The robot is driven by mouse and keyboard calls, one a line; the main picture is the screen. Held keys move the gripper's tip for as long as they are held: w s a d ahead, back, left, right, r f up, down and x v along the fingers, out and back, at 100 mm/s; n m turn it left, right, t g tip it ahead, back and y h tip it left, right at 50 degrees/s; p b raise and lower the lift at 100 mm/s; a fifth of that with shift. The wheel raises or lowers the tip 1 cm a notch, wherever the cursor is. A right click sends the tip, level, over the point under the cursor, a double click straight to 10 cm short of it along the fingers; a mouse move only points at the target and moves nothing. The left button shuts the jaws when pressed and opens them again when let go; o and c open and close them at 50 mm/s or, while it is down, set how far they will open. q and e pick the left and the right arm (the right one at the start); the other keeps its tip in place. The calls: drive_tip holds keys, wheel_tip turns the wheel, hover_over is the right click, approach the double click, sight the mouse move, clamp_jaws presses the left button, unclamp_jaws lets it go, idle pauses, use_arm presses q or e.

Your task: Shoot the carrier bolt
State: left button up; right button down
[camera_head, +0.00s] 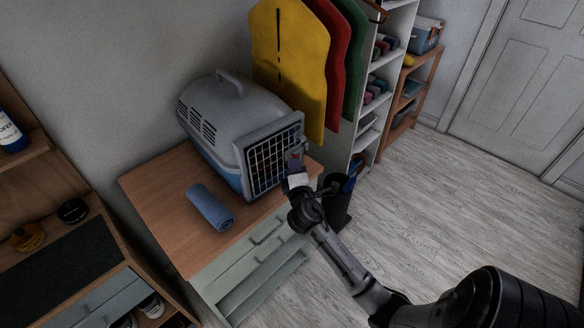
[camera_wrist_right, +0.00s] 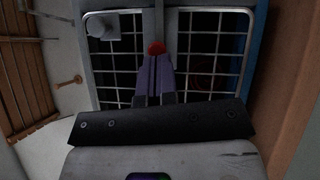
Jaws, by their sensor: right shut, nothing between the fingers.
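The grey and blue pet carrier (camera_head: 218,112) stands on the wooden top of a cabinet. Its barred door (camera_head: 268,160) is closed and faces right. My right gripper (camera_head: 294,158) is at the right edge of the door. In the right wrist view its two fingers (camera_wrist_right: 155,70) are together and empty, pointing at a grey upright of the barred door (camera_wrist_right: 215,60). A small red knob (camera_wrist_right: 156,47), which looks like the bolt's handle, shows right at the fingertips; I cannot tell whether they touch it. The bolt's bar is hidden. My left gripper is out of view.
A rolled blue towel (camera_head: 210,207) lies in front of the carrier on the cabinet top (camera_head: 160,195). Yellow, red and green aprons (camera_head: 288,60) hang behind. A dark bin (camera_head: 337,205) stands below my right gripper. The floor at right is clear.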

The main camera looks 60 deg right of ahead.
drive_tip(key=shift+a, duration=0.15)
drive_tip(key=w+a+b+v, duration=0.1)
drive_tip(key=w+b+v, duration=0.1)
drive_tip(key=v, duration=1)
drive_tip(key=shift+s+a+f, duration=0.2)
drive_tip(key=shift+s+a, duration=0.05)
drive_tip(key=shift+a, duration=0.3)
